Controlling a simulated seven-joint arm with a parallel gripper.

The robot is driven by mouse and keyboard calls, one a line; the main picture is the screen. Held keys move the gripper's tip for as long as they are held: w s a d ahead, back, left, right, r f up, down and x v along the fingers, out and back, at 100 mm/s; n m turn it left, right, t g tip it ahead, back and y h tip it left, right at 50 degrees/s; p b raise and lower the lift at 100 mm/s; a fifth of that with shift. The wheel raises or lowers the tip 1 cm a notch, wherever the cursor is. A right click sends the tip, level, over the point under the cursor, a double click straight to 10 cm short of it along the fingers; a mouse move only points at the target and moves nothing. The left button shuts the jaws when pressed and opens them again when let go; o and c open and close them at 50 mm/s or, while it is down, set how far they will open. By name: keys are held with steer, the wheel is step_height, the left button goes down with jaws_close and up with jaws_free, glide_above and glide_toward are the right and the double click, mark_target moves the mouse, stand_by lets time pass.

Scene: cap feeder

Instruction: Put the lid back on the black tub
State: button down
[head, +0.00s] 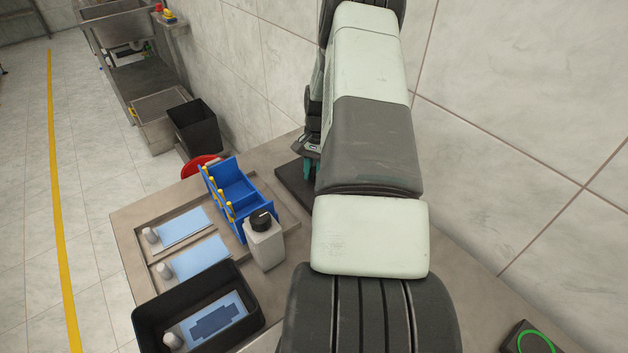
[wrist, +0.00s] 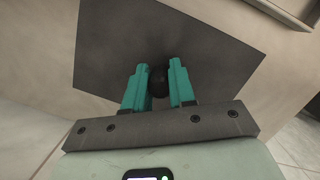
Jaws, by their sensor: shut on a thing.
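The black tub (head: 185,296) stands open at the table's front left in the head view. A blue sheet with a darker pattern and a small white cylinder show inside it. The lid is a flat dark grey panel with a round black knob, and it fills much of the wrist view (wrist: 212,55). My gripper (wrist: 158,82) has its teal fingers on both sides of the knob, shut on it. In the head view the lid (head: 293,186) is at the back of the table, partly hidden by my arm. I cannot tell whether it touches the table. My gripper (head: 308,170) is mostly hidden there.
A white bottle (head: 265,248) with a black cap and a blue rack (head: 233,187) stand between lid and tub. Two recesses with blue sheets (head: 200,257) lie behind the tub. A device with a green ring (head: 533,343) is at lower right.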

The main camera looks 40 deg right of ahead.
mark_target(312, 171)
steer(key=shift+r, duration=2.5)
steer(key=s+a+r+n+g+h, duration=0.15)
steer(key=a+r+n, duration=1.05)
steer(key=a+r, duration=1.3)
steer(key=s+a+f+n+h, duration=0.1)
steer(key=s+a+f+n, duration=0.5)
steer(key=s+a+f, duration=1)
steer(key=shift+s+f+t, duration=0.35)
steer(key=shift+s+f, duration=0.1)
steer(key=shift+f, duration=0.95)
steer(key=shift+d+f+h, duration=0.1)
steer(key=shift+f+h, duration=0.15)
steer(key=shift+f, duration=0.15)
steer(key=shift+f, duration=0.7)
